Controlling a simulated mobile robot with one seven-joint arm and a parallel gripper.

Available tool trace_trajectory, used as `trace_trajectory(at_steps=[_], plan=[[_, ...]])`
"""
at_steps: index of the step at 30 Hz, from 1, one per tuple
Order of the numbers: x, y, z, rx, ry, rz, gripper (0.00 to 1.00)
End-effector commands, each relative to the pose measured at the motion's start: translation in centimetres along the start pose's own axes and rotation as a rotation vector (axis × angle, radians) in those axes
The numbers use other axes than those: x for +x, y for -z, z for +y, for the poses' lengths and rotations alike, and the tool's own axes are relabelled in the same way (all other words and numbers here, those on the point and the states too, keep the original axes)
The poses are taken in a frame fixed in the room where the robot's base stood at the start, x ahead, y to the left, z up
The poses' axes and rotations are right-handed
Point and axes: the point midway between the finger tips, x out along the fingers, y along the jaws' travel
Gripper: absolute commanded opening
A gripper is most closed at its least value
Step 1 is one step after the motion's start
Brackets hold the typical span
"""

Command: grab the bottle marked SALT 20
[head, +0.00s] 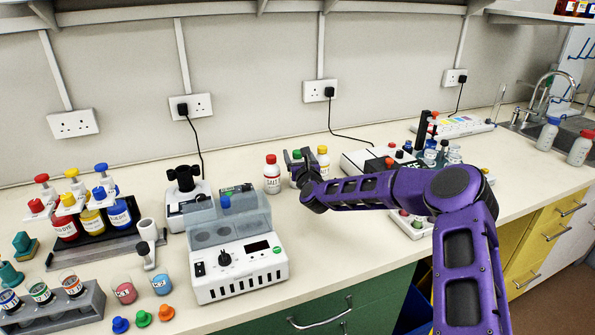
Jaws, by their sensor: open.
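Three white bottles stand in a row by the wall: a red-capped bottle (272,180), a green-capped bottle (297,154) and a yellow-capped bottle (323,165). Their labels are too small to read, so I cannot tell which is marked SALT 20. My gripper (298,160) is open at the green-capped bottle, between the other two. Its fingers show on either side of the green cap and hide most of that bottle. I cannot tell whether they touch it.
A white benchtop device with a clear lid (240,268) stands front left of the bottles. A black rack of dye bottles (90,215) is further left. A white instrument (372,160) stands to the right. The bench in front of the bottles (310,235) is clear.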

Motion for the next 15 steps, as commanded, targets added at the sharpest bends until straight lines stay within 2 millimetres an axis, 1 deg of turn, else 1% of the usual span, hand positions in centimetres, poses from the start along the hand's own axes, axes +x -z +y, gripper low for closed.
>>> trace_trajectory(at_steps=[8, 11, 15], plan=[[0.25, 0.03, 0.0, 0.0, 0.0, 0.0, 0.74], [0.24, 0.02, 0.0, 0.0, 0.0, 0.0, 0.58], [0.23, 0.01, 0.01, 0.0, 0.0, 0.0, 0.33]])
